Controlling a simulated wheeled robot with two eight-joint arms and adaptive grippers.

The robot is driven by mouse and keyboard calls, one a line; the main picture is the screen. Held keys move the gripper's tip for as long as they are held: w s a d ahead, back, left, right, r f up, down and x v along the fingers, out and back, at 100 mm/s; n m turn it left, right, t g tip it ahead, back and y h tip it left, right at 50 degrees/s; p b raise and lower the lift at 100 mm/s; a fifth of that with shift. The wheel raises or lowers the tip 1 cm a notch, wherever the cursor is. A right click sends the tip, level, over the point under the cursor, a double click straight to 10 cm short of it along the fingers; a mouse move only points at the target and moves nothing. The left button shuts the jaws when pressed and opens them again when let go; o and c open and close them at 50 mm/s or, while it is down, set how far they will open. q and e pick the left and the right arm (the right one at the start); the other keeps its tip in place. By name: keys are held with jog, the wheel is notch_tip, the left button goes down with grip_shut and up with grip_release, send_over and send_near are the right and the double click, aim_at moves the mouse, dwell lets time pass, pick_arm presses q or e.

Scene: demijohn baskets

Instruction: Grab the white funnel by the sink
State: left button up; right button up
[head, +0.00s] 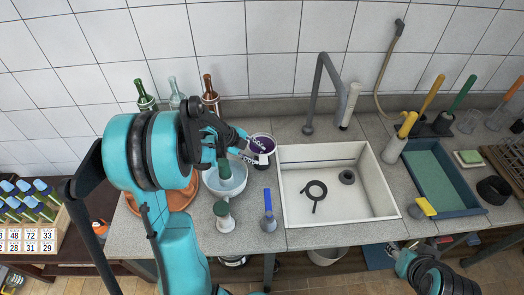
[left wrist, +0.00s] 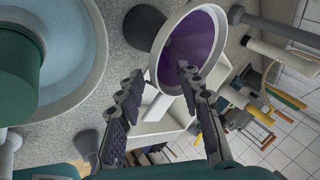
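A round white-rimmed vessel with a purple inside, which looks like the white funnel (head: 262,142), stands on the counter by the back left corner of the white sink (head: 338,150). It also shows in the left wrist view (left wrist: 205,40), where its rim overlaps one fingertip. My left gripper (head: 256,156) is close in front of it. Its two fingers are spread with a gap between them in the left wrist view (left wrist: 160,88), and nothing is gripped. Whether a finger touches the rim I cannot tell. My right gripper (head: 440,278) is low at the right; its fingers are unclear.
A pale blue bowl (head: 236,186) stands just left of the vessel, and a green-topped white item (head: 224,222) and a blue-handled brush (head: 268,212) stand in front. Bottles (head: 210,97) line the wall. The tap (head: 311,100) rises behind the sink, which holds a black ring-shaped item (head: 313,190).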

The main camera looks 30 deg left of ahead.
pick_arm(q)
grip_shut()
jog(key=shift+r, duration=0.1)
notch_tip(320, 180, up, 10)
jog(key=p, duration=0.2)
jog(key=shift+p, duration=0.4)
